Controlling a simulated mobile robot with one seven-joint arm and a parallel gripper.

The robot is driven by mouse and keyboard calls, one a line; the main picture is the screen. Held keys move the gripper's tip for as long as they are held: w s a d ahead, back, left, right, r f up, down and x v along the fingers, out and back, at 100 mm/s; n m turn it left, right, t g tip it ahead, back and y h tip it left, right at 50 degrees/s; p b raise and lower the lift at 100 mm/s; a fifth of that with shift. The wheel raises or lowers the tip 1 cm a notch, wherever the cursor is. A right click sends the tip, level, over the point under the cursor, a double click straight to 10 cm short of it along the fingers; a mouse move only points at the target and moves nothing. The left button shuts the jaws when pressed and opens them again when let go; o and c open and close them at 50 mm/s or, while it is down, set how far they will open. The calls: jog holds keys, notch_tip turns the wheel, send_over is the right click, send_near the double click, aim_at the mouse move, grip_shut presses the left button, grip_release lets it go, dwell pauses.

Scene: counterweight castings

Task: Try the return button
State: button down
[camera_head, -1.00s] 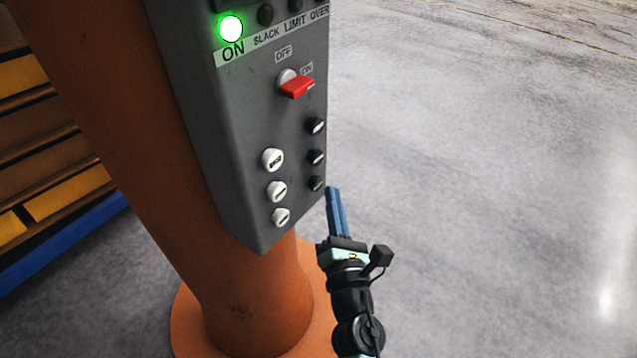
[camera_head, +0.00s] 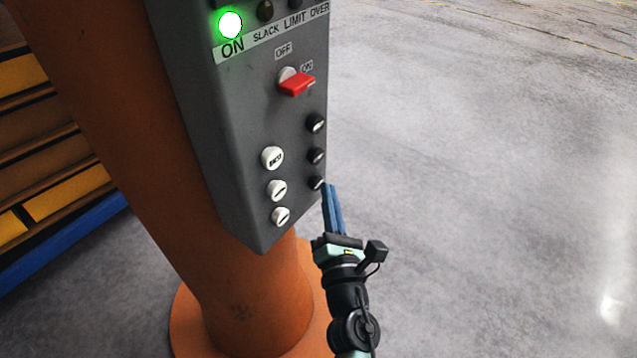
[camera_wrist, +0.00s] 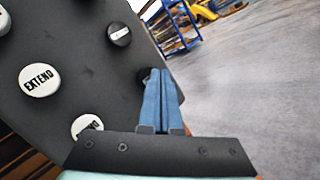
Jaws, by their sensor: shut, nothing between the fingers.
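The grey control box (camera_head: 235,150) on the orange column carries a column of white buttons, including the top one (camera_head: 272,158), middle one (camera_head: 277,191) and bottom one (camera_head: 281,216). Black buttons sit at right: top (camera_head: 316,123), middle (camera_head: 316,156) and bottom (camera_head: 317,183). In the wrist view a white button reads EXTEND (camera_wrist: 40,79); I cannot read a return label. My gripper (camera_head: 328,186) is shut and empty, its blue fingertips (camera_wrist: 162,75) at the bottom black button, which they partly hide in the wrist view. I cannot tell whether they touch it.
A red switch (camera_head: 296,84) points toward ON, and a green ON lamp (camera_head: 230,25) is lit. The orange column (camera_head: 130,130) stands behind the box. A rack with yellow and blue parts (camera_head: 60,195) is at left. Open grey floor (camera_head: 480,180) lies at right.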

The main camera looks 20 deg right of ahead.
jog(key=shift+w+a, duration=0.35)
jog(key=shift+w, duration=0.05)
dwell(3.4)
jog(key=shift+s, duration=0.1)
dwell(1.4)
jog(key=shift+s+d, duration=0.6)
jog(key=shift+s, duration=0.05)
jog(key=shift+s+d+p, duration=0.45)
jog(key=shift+s+d, duration=0.35)
jog(key=shift+s, duration=0.2)
jog(key=shift+s+d+p, duration=0.45)
jog(key=shift+s+d, duration=0.3)
jog(key=shift+s, duration=0.2)
